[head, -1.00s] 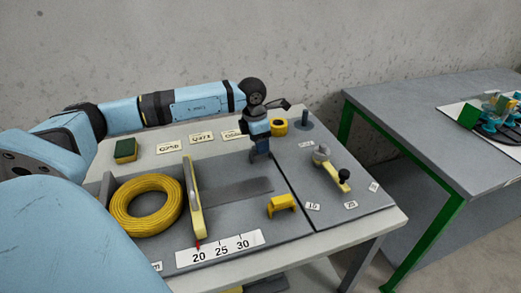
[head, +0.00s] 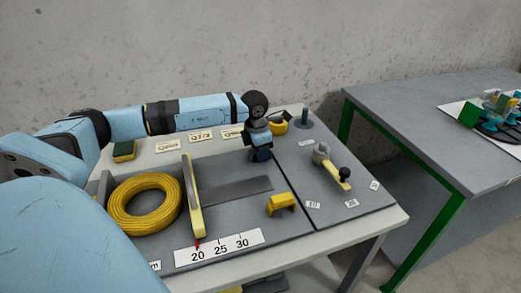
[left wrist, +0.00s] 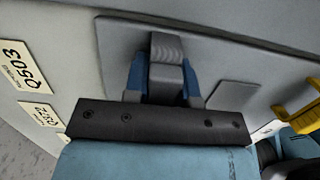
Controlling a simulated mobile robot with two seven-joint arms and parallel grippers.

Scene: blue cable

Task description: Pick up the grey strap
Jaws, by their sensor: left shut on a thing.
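My left gripper (head: 261,155) is low over the back of the grey board, at the middle of the table. In the left wrist view its two blue fingers (left wrist: 163,82) are shut on the grey strap (left wrist: 166,48), whose ribbed end sticks out beyond the fingertips. In the head view the gripper hides the strap. I cannot tell whether the strap still touches the board. My right gripper is not in view.
A yellow cable coil (head: 117,205) lies left of an upright yellow-edged plate (head: 192,195). A yellow clip (head: 282,204) sits in front of the gripper. A yellow roll (head: 279,126) and a dark peg (head: 304,119) are behind. A yellow-handled lever (head: 335,175) stands right.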

